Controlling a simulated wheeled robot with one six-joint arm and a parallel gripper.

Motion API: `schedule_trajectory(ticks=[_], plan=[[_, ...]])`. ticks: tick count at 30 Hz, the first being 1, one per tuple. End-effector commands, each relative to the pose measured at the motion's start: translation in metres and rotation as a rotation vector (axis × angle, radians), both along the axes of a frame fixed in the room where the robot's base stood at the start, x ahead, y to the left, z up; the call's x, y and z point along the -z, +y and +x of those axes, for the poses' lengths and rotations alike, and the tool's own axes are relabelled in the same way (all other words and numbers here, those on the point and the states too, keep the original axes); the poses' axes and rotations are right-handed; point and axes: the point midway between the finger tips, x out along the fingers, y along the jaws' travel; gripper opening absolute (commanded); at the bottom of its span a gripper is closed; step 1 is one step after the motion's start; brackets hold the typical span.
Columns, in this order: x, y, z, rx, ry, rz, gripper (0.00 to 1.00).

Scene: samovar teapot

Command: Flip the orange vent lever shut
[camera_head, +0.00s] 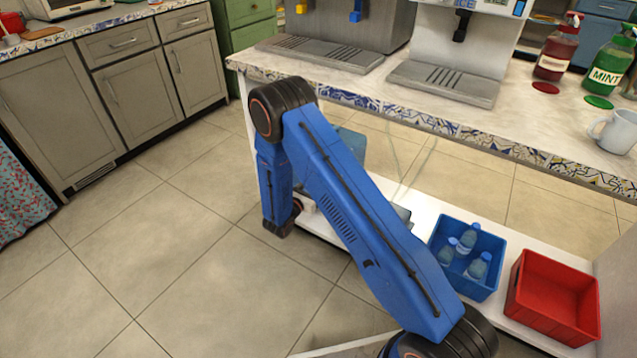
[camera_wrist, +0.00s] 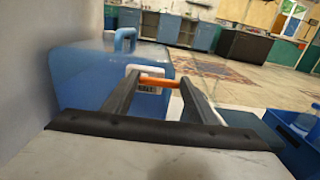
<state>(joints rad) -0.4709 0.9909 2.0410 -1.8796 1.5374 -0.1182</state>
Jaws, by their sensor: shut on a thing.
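In the wrist view, the orange vent lever (camera_wrist: 157,82) is a short bar between the two fingertips of my gripper (camera_wrist: 160,80). The fingers stand apart, with the lever spanning the gap; my gripper is shut on it. A small white fitting (camera_wrist: 148,89) with a dark display lies just behind the lever, partly covered by the left finger. In the head view, part of a blue container (camera_head: 350,147) shows behind my arm; my fingers and the lever are hidden there.
On the low white shelf stand a blue crate (camera_head: 467,260) with several bottles and a red crate (camera_head: 553,297), which looks empty. A counter (camera_head: 440,118) with dispensers overhangs this shelf. Grey cabinets (camera_head: 110,95) line the left. The tiled floor (camera_head: 215,270) is open.

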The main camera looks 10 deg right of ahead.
Motion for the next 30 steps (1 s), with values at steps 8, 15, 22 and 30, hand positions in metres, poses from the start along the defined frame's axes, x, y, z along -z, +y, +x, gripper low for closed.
schedule_trajectory(ticks=[8,15,22,30], plan=[[0.000,0.000,-0.001,-0.001,0.002,-0.002,0.59],[0.000,0.000,0.000,-0.001,0.001,-0.001,0.71],[0.000,0.006,-0.005,-0.002,0.001,-0.001,0.71],[0.000,0.038,-0.036,-0.004,0.002,-0.002,0.71]])
